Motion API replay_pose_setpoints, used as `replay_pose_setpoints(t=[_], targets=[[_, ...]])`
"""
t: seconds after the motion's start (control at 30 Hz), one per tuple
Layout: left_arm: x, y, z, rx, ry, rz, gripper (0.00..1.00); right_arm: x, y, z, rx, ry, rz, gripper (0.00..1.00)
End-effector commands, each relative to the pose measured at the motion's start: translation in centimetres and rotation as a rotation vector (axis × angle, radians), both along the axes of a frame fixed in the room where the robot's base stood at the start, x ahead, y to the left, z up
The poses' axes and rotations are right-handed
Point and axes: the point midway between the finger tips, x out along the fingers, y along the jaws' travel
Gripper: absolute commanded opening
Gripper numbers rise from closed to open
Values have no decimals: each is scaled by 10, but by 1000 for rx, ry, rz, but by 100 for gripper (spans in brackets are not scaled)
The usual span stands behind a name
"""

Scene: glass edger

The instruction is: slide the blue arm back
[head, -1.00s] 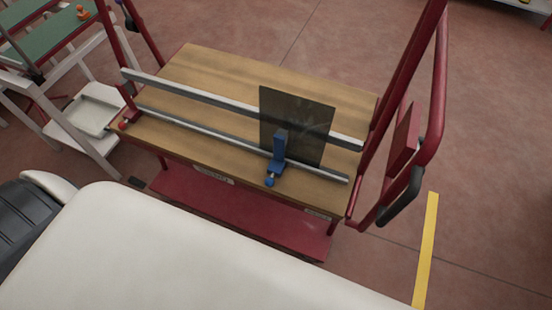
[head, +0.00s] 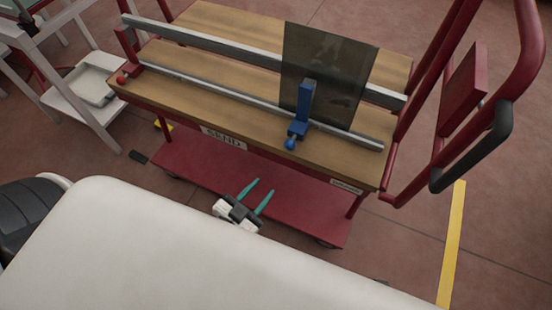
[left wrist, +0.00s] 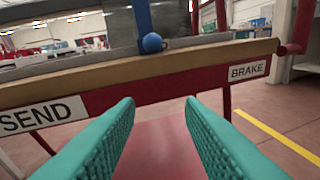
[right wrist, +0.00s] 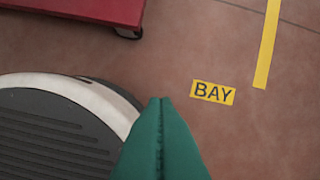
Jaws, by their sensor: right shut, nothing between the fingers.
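The blue arm (head: 306,103) stands upright on the front metal rail (head: 230,96) of the wooden-topped cart, toward its right end, with a round blue knob (head: 290,144) at its foot. A dark glass pane (head: 340,72) stands upright behind it. In the left wrist view the knob (left wrist: 152,42) and the lower part of the blue arm (left wrist: 142,16) show beyond the fingers. My left gripper (head: 258,193) is open and empty, in front of and below the cart's front edge, apart from the blue arm. My right gripper (right wrist: 160,104) is shut and empty over the floor; the head view does not show it.
The red cart has a SEND label (head: 224,139), a lower red shelf (head: 270,200) and a red frame with a black handle (head: 472,150) at right. A white stand with a tray (head: 92,84) is at left. A yellow line (head: 453,240) crosses open floor.

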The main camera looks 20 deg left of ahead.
Motion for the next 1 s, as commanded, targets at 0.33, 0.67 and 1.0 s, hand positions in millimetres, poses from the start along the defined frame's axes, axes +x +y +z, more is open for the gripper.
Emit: replay_pose_setpoints(t=[0.33,0.67,1.0], targets=[[13,-4,48,9,-139,-24,35,9,1,13,1,-12,-2,0],[76,-18,48,9,-139,-24,35,9,1,13,1,-13,-2,0],[115,-28,46,8,-133,-22,35,10,1,13,1,-15,-2,0]])
